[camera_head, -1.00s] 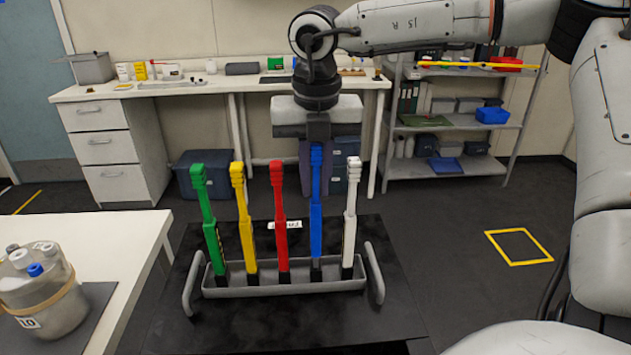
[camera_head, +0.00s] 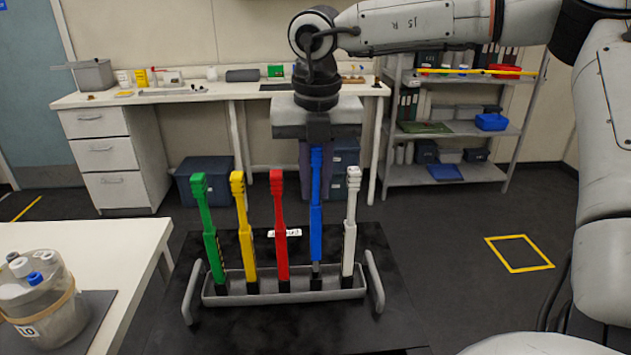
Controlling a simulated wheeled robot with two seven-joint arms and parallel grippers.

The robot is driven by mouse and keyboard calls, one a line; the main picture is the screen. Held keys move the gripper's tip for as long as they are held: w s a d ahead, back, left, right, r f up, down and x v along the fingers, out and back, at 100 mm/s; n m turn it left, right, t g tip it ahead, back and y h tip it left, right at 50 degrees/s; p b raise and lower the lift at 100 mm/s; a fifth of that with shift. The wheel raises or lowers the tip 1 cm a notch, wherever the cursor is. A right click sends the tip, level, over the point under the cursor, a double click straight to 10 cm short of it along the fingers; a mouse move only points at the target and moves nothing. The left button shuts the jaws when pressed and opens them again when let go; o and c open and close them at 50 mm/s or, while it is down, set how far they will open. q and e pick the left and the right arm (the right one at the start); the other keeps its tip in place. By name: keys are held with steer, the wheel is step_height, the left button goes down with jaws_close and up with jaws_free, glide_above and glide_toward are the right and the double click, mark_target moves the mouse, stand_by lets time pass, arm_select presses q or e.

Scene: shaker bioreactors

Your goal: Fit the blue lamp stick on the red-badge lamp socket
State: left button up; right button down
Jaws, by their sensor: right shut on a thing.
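The blue lamp stick (camera_head: 316,225) stands upright in the fourth place from the left of a grey rack (camera_head: 285,297). My right gripper (camera_head: 316,185) comes down from above and is shut on its upper part. The stick's lower end sits slightly higher than those of its neighbours, with its grey tip showing near its slot. I cannot tell whether the tip is clear of the slot. No lamp socket with a red badge can be made out. My left gripper is not in view.
Green (camera_head: 208,235), yellow (camera_head: 244,230) and red (camera_head: 280,230) sticks stand left of the blue one, a white stick (camera_head: 350,235) close right. A capped vessel (camera_head: 40,305) stands on the white table (camera_head: 120,245) at left. A bench and shelf stand behind.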

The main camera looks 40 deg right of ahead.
steer(key=shift+r+p, duration=0.55)
steer(key=shift+r, duration=0.9)
stand_by(1.0)
